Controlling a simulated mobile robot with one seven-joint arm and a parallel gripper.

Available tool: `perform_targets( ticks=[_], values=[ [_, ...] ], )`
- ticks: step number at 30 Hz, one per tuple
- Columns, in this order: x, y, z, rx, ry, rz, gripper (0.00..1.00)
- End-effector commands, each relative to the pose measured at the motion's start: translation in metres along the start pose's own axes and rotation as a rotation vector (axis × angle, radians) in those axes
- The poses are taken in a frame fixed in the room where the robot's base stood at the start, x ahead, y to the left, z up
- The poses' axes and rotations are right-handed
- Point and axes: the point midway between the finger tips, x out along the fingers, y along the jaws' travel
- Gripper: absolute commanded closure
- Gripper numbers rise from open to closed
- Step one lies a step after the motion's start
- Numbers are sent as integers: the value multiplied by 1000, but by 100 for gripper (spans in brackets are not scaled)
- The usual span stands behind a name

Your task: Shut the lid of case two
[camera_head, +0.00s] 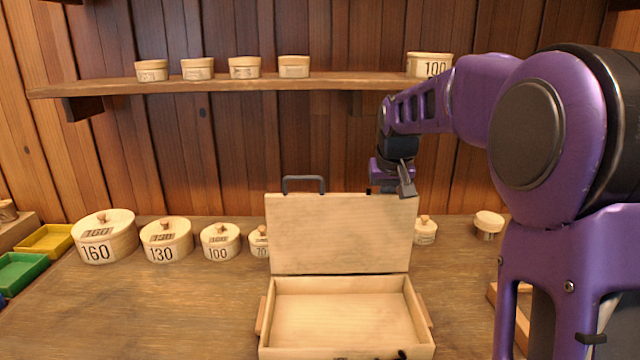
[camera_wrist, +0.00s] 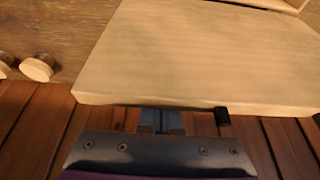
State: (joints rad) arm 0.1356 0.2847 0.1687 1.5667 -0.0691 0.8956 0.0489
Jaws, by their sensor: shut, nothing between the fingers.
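A pale wooden case (camera_head: 346,352) stands open on the table in the head view, and its box is empty. I see no number on it. Its lid (camera_head: 340,235) stands about upright at the back, with a dark handle (camera_head: 303,178) on its top edge at the left. My gripper (camera_head: 408,188) is shut and empty at the top right corner of the lid. In the wrist view the lid (camera_wrist: 200,50) fills the upper middle, and my gripper (camera_wrist: 160,116) is at its edge, the fingertips partly hidden there. I cannot tell whether they touch the lid.
Round lidded boxes marked 160 (camera_head: 97,252), 130 (camera_head: 161,254) and 100 (camera_head: 218,254) stand left of the case. Small boxes stand right of it. A shelf (camera_head: 330,82) with more boxes runs above. Yellow (camera_head: 47,241) and green (camera_head: 20,272) trays lie far left. The front left table is clear.

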Motion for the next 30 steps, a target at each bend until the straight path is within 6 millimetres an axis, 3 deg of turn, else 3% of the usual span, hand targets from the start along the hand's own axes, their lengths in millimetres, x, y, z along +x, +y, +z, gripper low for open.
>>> perform_targets(
  ticks=[24,30],
  values=[
    [-13,0,30,1,1,0,100],
    [-13,0,30,1,0,0,100]
  ],
)
